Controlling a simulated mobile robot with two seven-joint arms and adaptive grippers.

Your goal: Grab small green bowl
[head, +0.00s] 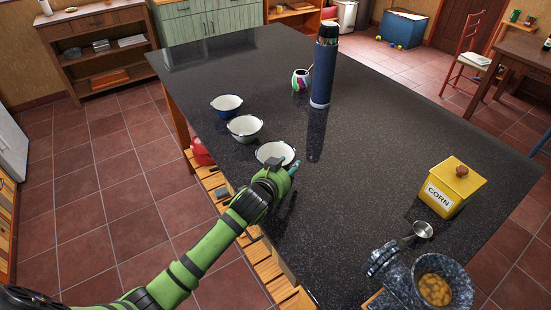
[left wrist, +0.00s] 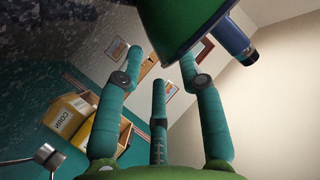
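Three small white-lined bowls stand in a row along the left edge of the dark counter (head: 350,150). The far one (head: 226,106) is blue outside and the middle one (head: 244,129) looks grey-green. The nearest bowl (head: 275,151) is right at my left gripper (head: 287,178), which partly hides it. In the left wrist view a dark green bowl (left wrist: 182,22) looms close at the top, just beyond the finger tips. My left gripper's teal fingers (left wrist: 160,70) are spread apart with nothing between them. My right gripper is out of view.
A tall navy flask (head: 323,75) and a colourful cup (head: 300,80) stand farther back. A yellow corn box (head: 447,192), a metal scoop (head: 422,230) and a grey speckled mortar (head: 403,283) with yellowish pieces are at the right. The counter's middle is clear.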

